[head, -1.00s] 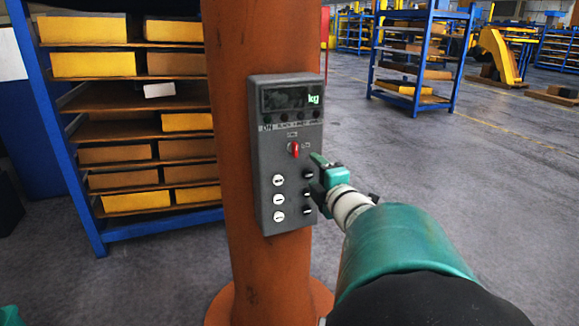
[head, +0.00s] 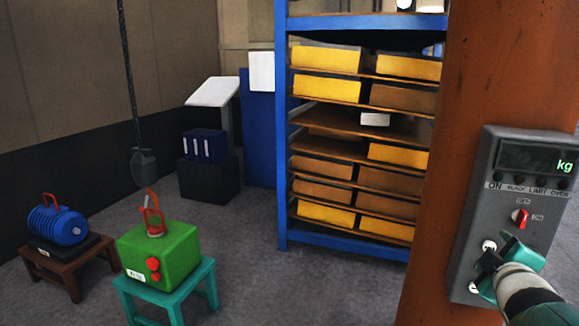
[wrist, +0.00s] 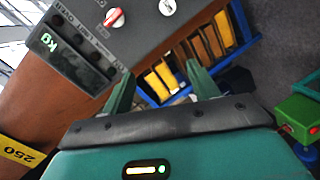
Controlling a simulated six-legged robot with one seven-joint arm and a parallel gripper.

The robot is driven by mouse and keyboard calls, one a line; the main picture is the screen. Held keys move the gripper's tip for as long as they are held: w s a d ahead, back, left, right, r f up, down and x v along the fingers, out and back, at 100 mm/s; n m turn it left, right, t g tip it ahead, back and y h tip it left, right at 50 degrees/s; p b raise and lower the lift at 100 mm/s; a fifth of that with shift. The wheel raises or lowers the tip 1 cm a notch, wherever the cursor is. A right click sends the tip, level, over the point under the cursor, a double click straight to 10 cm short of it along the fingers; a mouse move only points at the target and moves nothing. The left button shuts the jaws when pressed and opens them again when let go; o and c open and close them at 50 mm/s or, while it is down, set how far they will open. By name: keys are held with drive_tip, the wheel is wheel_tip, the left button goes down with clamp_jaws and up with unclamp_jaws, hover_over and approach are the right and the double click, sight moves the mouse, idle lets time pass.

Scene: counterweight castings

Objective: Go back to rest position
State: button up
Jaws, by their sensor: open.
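My gripper (head: 497,253) is at the right of the head view, in front of the lower part of a grey control box (head: 532,165). The box is fixed to an orange column (head: 440,200) and has a display reading "kg", a row of lamps, a red knob (head: 520,218) and white buttons. My gripper hides some of the lower buttons. In the wrist view its two green fingers (wrist: 163,88) are apart with nothing between them. The box face (wrist: 140,30) lies beyond the fingers; I cannot tell whether they touch it.
A green casting (head: 165,262) with a red shackle sits on a teal stool (head: 180,297), below a hanging hook (head: 144,168). A blue motor (head: 58,225) sits on a brown stool (head: 45,268). A blue rack (head: 282,150) holds yellow and brown boxes. Floor between stools and rack is clear.

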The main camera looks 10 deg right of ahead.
drive_tip(key=a+f+m+g+y, duration=0.2)
drive_tip(key=a+f+m+y, duration=0.1)
drive_tip(key=a, duration=0.7)
drive_tip(key=a+f+m+g+y, duration=0.2)
drive_tip(key=a, duration=0.7)
drive_tip(key=s+a+f+g+y, duration=0.1)
drive_tip(key=s+a+f+y, duration=0.1)
drive_tip(key=s+a, duration=0.2)
drive_tip(key=s+a+f+m+g+y, duration=0.1)
drive_tip(key=s+a+f+g, duration=0.1)
drive_tip(key=a, duration=0.8)
drive_tip(key=shift+s+a+y, duration=0.3)
drive_tip(key=shift+s+y, duration=0.1)
drive_tip(key=shift+s, duration=0.45)
